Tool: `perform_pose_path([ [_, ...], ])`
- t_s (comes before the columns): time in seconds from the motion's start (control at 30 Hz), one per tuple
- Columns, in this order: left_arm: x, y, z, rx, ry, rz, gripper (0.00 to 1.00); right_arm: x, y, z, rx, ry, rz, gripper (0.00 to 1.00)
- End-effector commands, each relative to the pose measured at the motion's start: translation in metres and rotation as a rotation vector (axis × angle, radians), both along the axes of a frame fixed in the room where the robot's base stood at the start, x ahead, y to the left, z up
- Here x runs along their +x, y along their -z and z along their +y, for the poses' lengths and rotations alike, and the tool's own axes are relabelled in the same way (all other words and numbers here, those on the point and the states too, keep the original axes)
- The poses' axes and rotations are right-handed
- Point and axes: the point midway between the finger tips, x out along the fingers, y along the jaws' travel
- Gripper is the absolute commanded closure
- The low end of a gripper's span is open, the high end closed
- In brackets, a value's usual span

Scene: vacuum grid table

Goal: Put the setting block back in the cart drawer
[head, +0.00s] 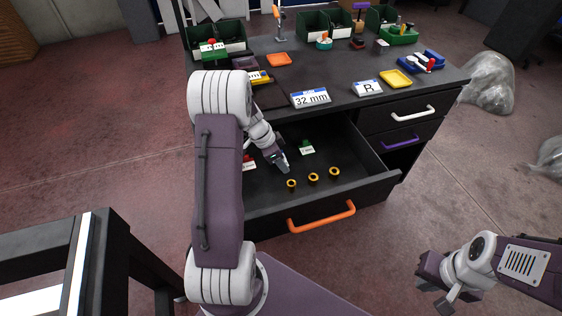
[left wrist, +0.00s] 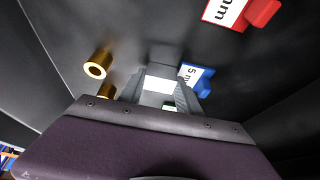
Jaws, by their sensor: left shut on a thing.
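The cart drawer (head: 354,196) is pulled open.
The cart top (head: 330,75) carries signs, trays and bins. The drawer's right side is clear.

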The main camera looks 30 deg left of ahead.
Motion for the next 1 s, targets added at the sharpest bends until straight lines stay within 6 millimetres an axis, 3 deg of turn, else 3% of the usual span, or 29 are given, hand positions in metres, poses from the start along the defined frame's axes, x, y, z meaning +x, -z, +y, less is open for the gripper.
perform_pose_path([
  [0.03,0.000,0.001,0.000,0.000,0.000,0.000,0.54,0.000,0.001,0.000,0.000,0.000,0.000,1.00],
  [0.1,0.000,0.001,0.000,0.001,0.000,0.001,0.38,0.000,0.001,0.000,0.000,0.000,0.000,1.00],
  [0.47,0.000,-0.004,0.000,0.000,-0.001,0.002,0.38,0.000,-0.005,0.000,0.000,0.000,0.000,1.00],
  [0.57,-0.003,-0.017,0.004,0.001,-0.002,-0.002,0.38,0.000,-0.009,0.000,0.000,0.000,0.000,1.00],
  [0.8,-0.022,-0.077,0.020,0.003,-0.003,-0.004,0.38,0.000,-0.020,0.000,0.000,0.000,0.000,1.00],
  [1.0,-0.032,-0.108,0.028,0.000,-0.002,-0.002,0.38,0.000,-0.025,0.000,0.000,0.000,0.000,1.00],
])
